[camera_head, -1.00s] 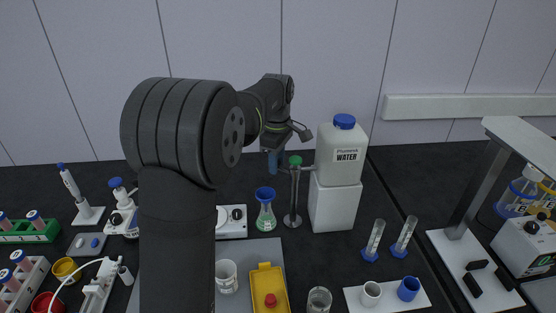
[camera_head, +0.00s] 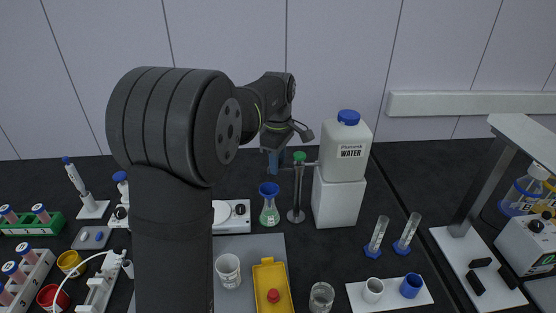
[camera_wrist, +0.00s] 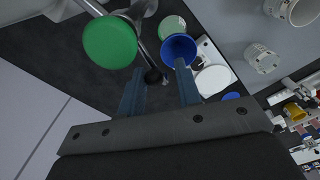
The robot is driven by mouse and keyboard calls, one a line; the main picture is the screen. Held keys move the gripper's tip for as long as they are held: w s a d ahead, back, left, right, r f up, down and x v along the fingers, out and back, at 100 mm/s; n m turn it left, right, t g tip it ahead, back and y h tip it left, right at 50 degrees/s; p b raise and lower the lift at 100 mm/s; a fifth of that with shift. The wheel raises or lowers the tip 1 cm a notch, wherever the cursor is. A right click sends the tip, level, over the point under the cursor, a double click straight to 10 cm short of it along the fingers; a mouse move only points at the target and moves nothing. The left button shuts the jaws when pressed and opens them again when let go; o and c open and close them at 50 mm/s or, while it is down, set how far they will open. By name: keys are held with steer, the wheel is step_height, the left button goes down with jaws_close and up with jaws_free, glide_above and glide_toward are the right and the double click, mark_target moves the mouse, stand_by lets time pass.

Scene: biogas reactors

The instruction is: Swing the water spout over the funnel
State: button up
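The water spout is a thin metal pipe on a stand (camera_head: 297,195) with a green knob (camera_head: 299,156). In the wrist view the green knob (camera_wrist: 109,42) is at the left, and the spout's dark end (camera_wrist: 153,76) appears between my fingers. The blue funnel (camera_head: 268,188) sits in a flask with green liquid (camera_head: 269,213), left of the stand. In the wrist view the funnel (camera_wrist: 179,50) is right of the spout end, close to one fingertip. My gripper (camera_head: 275,160) points down above and behind the funnel. Its blue fingers (camera_wrist: 158,72) are apart. Contact with the spout is unclear.
A water container (camera_head: 345,150) on a white block (camera_head: 338,202) stands right of the spout. A white hotplate device (camera_head: 232,215) is left of the flask. My arm hides part of the left bench.

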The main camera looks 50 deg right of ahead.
steer(key=shift+s+a, duration=0.35)
steer(key=shift+a, duration=0.1)
steer(key=shift+w+d, duration=0.1)
steer(key=shift+d, duration=0.15)
stand_by(0.3)
step_height(320, 180, up, 8)
steer(key=shift+f, duration=0.25)
steer(key=shift+f, duration=0.1)
stand_by(0.6)
steer(key=f, duration=0.7)
steer(key=shift+a+f, duration=0.15)
steer(key=shift+a, duration=0.15)
